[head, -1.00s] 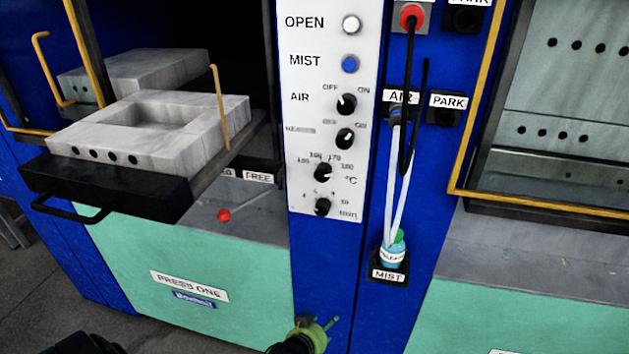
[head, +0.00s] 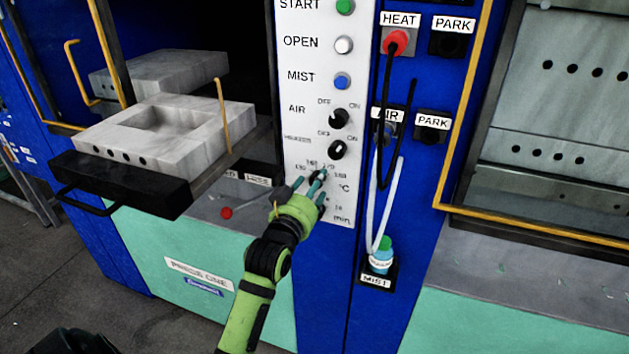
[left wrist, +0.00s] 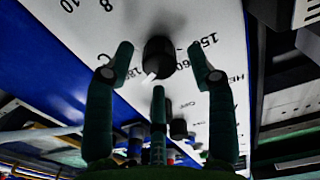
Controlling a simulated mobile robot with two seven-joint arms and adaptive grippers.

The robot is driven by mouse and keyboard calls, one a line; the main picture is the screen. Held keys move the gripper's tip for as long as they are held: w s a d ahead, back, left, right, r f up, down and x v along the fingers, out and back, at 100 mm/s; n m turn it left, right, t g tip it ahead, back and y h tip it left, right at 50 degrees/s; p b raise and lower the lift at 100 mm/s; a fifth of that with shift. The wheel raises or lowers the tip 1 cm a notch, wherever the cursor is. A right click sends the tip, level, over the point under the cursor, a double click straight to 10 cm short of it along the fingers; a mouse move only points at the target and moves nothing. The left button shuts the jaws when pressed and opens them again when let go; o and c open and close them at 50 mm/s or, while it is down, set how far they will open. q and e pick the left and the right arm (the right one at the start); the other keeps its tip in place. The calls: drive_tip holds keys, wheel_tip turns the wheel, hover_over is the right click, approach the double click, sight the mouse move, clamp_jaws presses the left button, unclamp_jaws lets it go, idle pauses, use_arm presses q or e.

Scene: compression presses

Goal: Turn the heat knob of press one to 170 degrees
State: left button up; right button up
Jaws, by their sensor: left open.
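The heat knob (head: 318,176) of press one is a small black dial on the white control panel (head: 296,125), with degree marks around it and °C beside it. My left gripper (head: 311,184) reaches up from below with its fingers at this knob, partly covering it and the minutes knob under it. In the left wrist view the black knob (left wrist: 158,55) with a white pointer mark lies between the spread fingertips, with gaps on both sides. The fingers are open. The finger overlap hides the exact setting in the head view. My right gripper is not in view.
Above the heat knob are the heater knob (head: 338,150), air knob (head: 338,117) and mist button (head: 342,81). Right of the panel hang a black cable (head: 385,110) and a white hose (head: 371,210). Press one's plate (head: 180,125) sticks out at left.

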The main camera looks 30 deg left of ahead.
use_arm(q)
drive_tip(key=shift+w+a, duration=0.15)
drive_tip(key=shift+w, duration=0.3)
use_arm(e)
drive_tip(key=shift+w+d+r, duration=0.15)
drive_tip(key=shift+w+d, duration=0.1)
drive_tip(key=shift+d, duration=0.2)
use_arm(q)
drive_tip(key=shift+c, duration=0.4)
clamp_jaws()
drive_tip(key=shift+r, duration=0.1)
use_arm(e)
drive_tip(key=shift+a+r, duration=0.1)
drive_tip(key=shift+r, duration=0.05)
